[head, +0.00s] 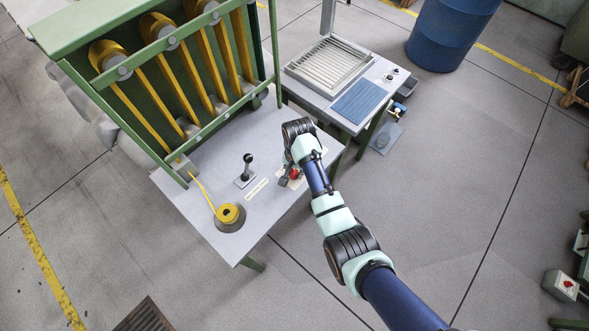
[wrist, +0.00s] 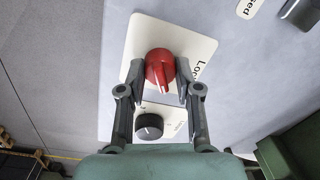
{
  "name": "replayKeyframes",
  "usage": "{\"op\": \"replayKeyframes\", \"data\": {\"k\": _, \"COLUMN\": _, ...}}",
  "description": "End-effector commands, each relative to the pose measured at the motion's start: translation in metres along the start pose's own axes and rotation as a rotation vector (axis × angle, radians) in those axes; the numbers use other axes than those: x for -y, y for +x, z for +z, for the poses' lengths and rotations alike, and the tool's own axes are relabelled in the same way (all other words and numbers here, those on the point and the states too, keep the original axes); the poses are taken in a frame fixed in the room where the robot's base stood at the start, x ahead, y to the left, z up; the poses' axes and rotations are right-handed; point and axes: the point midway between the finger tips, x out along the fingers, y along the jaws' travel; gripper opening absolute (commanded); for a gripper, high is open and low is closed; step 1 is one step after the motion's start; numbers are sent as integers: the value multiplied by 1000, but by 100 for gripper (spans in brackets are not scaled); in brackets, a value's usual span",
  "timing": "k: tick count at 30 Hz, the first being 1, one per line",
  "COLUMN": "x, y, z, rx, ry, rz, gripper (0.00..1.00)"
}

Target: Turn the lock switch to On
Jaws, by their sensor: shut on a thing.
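The lock switch is a red rotary knob (wrist: 160,70) with a pale pointer line, on a cream label plate (wrist: 190,42) whose lettering is partly hidden. My gripper (wrist: 162,84) is over the plate with one finger on each side of the red knob, shut on it. The On and Off markings cannot be read.
A black knob (wrist: 148,127) on its own small plate sits just below the red one. A black-topped lever (head: 247,165) and a yellow spool (head: 230,214) stand to the left on the table. A green frame with yellow strips (head: 170,65) rises behind.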

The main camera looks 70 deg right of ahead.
Motion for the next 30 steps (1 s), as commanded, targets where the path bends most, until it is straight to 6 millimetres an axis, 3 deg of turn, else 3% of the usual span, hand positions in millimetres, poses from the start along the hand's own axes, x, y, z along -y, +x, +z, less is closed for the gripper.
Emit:
{"op": "replayKeyframes", "data": {"k": 8, "x": 0, "y": -4, "z": 0, "rx": 10, "ry": -160, "rz": 1, "gripper": 0}}
{"op": "replayKeyframes", "data": {"k": 30, "x": 2, "y": -2, "z": -1, "rx": 40, "ry": -819, "rz": -1, "gripper": 0}}
